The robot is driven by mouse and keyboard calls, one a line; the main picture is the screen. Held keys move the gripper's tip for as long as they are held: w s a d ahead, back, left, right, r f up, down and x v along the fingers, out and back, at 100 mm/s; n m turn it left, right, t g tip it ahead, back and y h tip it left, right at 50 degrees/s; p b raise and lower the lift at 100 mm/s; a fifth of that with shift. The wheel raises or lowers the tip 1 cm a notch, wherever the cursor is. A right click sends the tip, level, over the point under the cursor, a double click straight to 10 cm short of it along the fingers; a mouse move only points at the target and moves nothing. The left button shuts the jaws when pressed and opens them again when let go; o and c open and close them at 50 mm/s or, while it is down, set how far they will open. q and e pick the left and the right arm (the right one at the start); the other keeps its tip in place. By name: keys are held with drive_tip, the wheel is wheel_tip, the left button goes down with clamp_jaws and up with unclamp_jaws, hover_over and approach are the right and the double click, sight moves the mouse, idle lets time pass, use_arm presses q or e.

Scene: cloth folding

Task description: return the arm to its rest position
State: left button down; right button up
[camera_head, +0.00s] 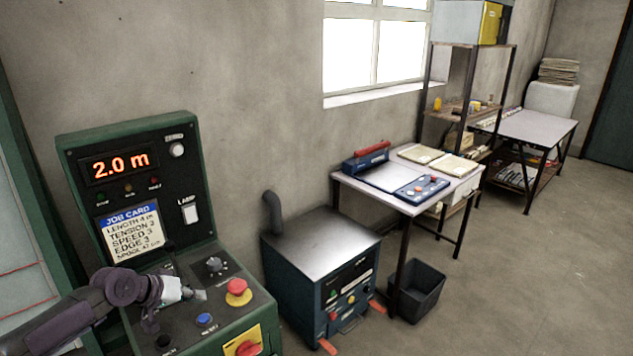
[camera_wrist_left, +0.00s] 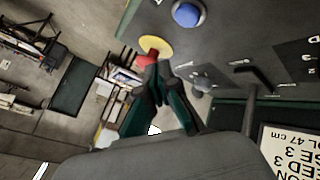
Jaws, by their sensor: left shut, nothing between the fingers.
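My left arm comes in from the lower left of the head view. Its gripper (camera_head: 197,294) is over the sloped control panel (camera_head: 216,248) of the green machine, near the blue button (camera_head: 205,320) and the red mushroom button (camera_head: 238,291). In the left wrist view the two dark green fingers (camera_wrist_left: 158,72) meet at their tips, with nothing seen between them. The blue button (camera_wrist_left: 186,13) lies beyond the tips there, and a red button on a yellow disc (camera_wrist_left: 155,48) is just behind them. Whether the fingers touch the panel is unclear. My right gripper is not in view.
The machine's upright panel has a display (camera_head: 119,165) reading 2.0 m and a job card (camera_head: 130,232). A dark blue cabinet (camera_head: 320,275), a worktable (camera_head: 410,205) and a black bin (camera_head: 420,290) stand to the right. Open floor (camera_head: 530,270) lies farther right.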

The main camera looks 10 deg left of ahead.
use_arm(q)
drive_tip(key=s+d+f+m+g, duration=0.2)
drive_tip(key=s+d+f+m, duration=0.25)
drive_tip(key=s+d, duration=0.6)
drive_tip(key=s+d+f+m+g, duration=0.25)
drive_tip(key=s+d+f, duration=0.35)
drive_tip(key=s+d, duration=0.45)
drive_tip(key=s+a+r+n+y, duration=0.1)
drive_tip(key=s+a+r+y, duration=0.1)
drive_tip(key=s, duration=0.4)
drive_tip(key=s+a+r+n+y, duration=0.1)
drive_tip(key=s+a+y, duration=0.1)
drive_tip(key=s, duration=0.5)
wheel_tip(320, 180, down, 31)
drive_tip(key=s+g+b, duration=0.1)
drive_tip(key=s+b, duration=0.1)
drive_tip(key=b, duration=0.3)
drive_tip(key=s+a+f+b, duration=0.1)
drive_tip(key=s+f+b, duration=0.1)
drive_tip(key=s+f, duration=0.6)
drive_tip(key=s+a+f+g+b, duration=0.1)
drive_tip(key=s+a+f+b, duration=0.1)
drive_tip(key=s+f, duration=0.6)
wheel_tip(320, 180, down, 4)
drive_tip(key=shift+f+y, duration=0.15)
drive_tip(key=shift+y, duration=0.15)
drive_tip(key=shift+g, duration=0.25)
